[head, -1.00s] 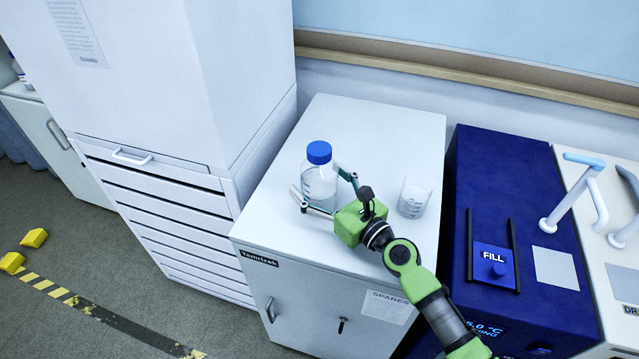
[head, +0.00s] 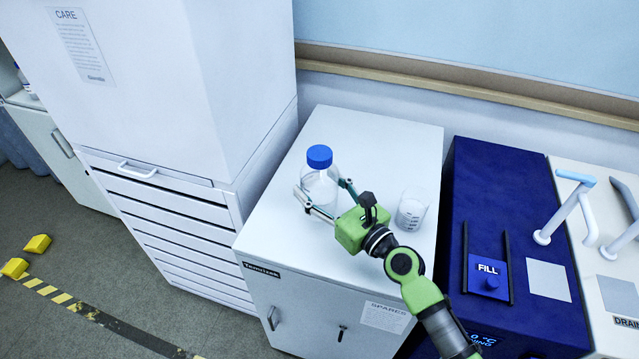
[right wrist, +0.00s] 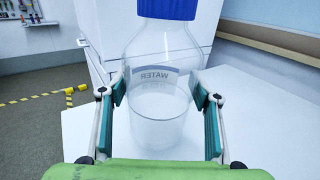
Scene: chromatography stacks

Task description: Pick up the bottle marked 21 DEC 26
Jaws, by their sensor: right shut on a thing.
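A clear bottle with a blue cap (head: 320,157) is at the left part of the white cabinet's top. In the right wrist view the bottle (right wrist: 163,75) is upright and shows a band reading WATER; no date can be read. My right gripper (head: 328,200) reaches in from the lower right. Its fingers are shut on the bottle, one on each side, as the right wrist view (right wrist: 161,115) also shows. I cannot tell whether the bottle's base touches the cabinet top. My left gripper is not in view.
A clear graduated beaker (head: 412,208) stands on the white cabinet (head: 385,130), right of my gripper. A tall cabinet with drawers (head: 165,190) stands close on the left. A blue FILL unit (head: 505,190) with a raised handle beside it is on the right.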

